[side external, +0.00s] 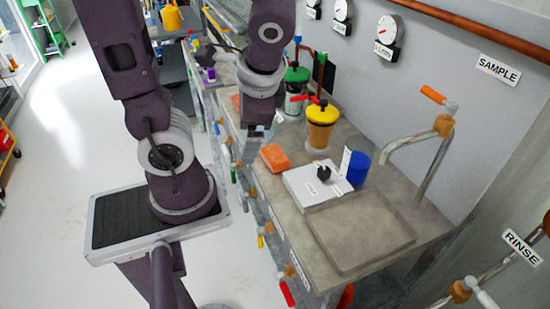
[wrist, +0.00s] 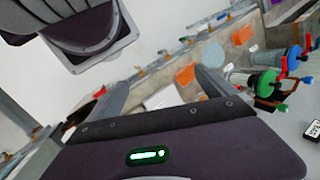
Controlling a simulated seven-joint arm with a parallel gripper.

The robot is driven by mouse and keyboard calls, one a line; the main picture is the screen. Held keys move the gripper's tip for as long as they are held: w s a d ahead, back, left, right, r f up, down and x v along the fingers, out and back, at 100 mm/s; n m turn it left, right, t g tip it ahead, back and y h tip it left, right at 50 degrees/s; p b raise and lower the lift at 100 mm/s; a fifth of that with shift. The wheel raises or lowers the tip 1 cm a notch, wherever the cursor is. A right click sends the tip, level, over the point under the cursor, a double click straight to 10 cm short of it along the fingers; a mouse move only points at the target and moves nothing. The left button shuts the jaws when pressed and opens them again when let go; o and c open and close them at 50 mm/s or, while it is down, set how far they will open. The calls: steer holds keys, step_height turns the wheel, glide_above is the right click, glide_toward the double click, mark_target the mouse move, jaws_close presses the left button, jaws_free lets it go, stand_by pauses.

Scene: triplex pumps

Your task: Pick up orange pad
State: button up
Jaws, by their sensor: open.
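The orange pad (side external: 275,157) lies flat on the grey bench, beside a white box, in the side external view. In the wrist view an orange pad (wrist: 185,75) shows beyond my fingers, close to the tip of the right finger. My gripper (side external: 254,140) is open and empty, above the bench and to the left of the pad in the side external view. In the wrist view my gripper (wrist: 164,76) has its two fingers spread wide. A second orange piece (side external: 236,101) lies farther back on the bench; it also shows in the wrist view (wrist: 243,35).
The white box (side external: 305,190) with a black knob, a blue container (side external: 357,168) and a yellow-topped pot (side external: 321,122) stand right of the pad. A green-lidded jar (side external: 296,88) is behind. A shallow tray (side external: 360,235) is in front. Valve handles line the bench front.

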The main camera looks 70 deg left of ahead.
mark_target(275, 154)
steer(key=w+a+f+m+t+y, duration=0.2)
steer(key=w+a+f+m+y, duration=0.75)
steer(key=f+m, duration=0.4)
steer(key=f+m+t, duration=0.1)
steer(key=f, duration=0.1)
steer(key=w+f+m+t+h, duration=0.1)
steer(key=f+m, duration=0.1)
steer(key=f, duration=0.1)
steer(key=f+m, duration=0.2)
steer(key=f, duration=0.1)
steer(key=shift+w+t, duration=0.15)
steer(key=shift+t, duration=0.25)
steer(key=shift+h, duration=0.25)
steer(key=x, duration=0.7)
steer(key=shift+s+a+f, duration=0.15)
steer(key=shift+s+a, duration=0.05)
steer(key=shift+s, duration=0.1)
steer(key=c, duration=1.8)
